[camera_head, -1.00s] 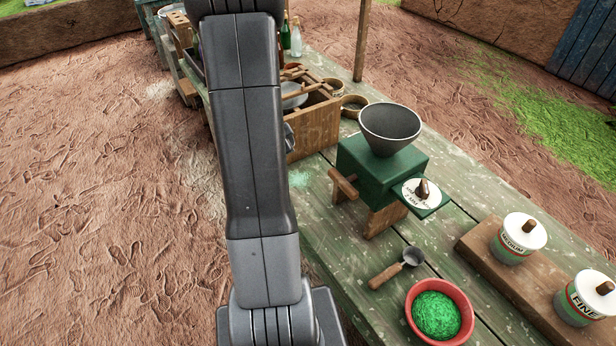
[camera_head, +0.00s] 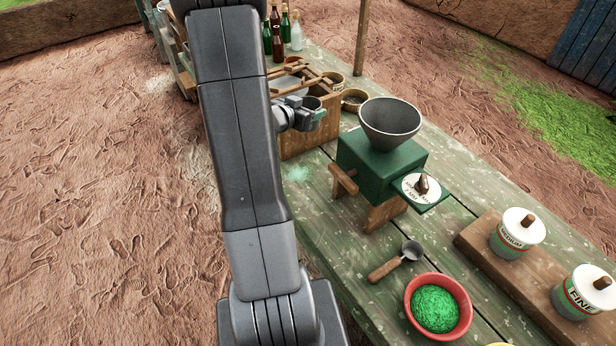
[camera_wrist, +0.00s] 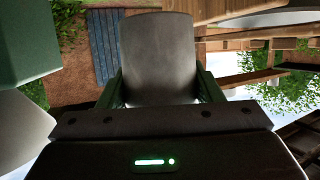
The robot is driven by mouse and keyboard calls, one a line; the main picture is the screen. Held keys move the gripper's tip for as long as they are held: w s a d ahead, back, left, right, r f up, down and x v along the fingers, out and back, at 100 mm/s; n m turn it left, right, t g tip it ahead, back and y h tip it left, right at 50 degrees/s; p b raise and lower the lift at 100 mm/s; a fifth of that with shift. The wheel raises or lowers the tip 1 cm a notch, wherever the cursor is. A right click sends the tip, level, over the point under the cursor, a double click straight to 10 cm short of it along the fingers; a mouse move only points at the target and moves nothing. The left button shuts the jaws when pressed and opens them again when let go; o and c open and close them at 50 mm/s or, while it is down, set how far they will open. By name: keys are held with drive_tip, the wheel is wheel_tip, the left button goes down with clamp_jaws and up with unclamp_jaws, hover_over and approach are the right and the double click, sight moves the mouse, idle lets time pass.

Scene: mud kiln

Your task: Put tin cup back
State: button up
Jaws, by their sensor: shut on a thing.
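My gripper (camera_head: 312,113) shows just right of my arm in the head view, over the near end of the wooden crate. In the wrist view, the green fingers of my gripper (camera_wrist: 159,88) are shut on both sides of the grey metal tin cup (camera_wrist: 157,50). Only a little of the cup shows in the head view, so its tilt is hard to tell there. The gripper is left of the green grinder (camera_head: 375,165) with its grey funnel (camera_head: 391,122), apart from it in the head view.
The wooden crate (camera_head: 305,140) holds sticks and sieves. Round sieves (camera_head: 353,100) and bottles (camera_head: 296,32) stand behind. A scoop (camera_head: 396,262), a red bowl of green powder (camera_head: 438,305) and lidded tins (camera_head: 517,235) occupy the front right. The green plank table (camera_head: 320,215) is bare left of the grinder.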

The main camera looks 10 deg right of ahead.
drive_tip(key=shift+f+b, duration=3.4)
drive_tip(key=shift+f, duration=6.5)
drive_tip(key=shift+f, duration=0.1)
drive_tip(key=o, duration=0.9)
drive_tip(key=b+v, duration=0.1)
drive_tip(key=v, duration=1.1)
drive_tip(key=shift+a, duration=0.1)
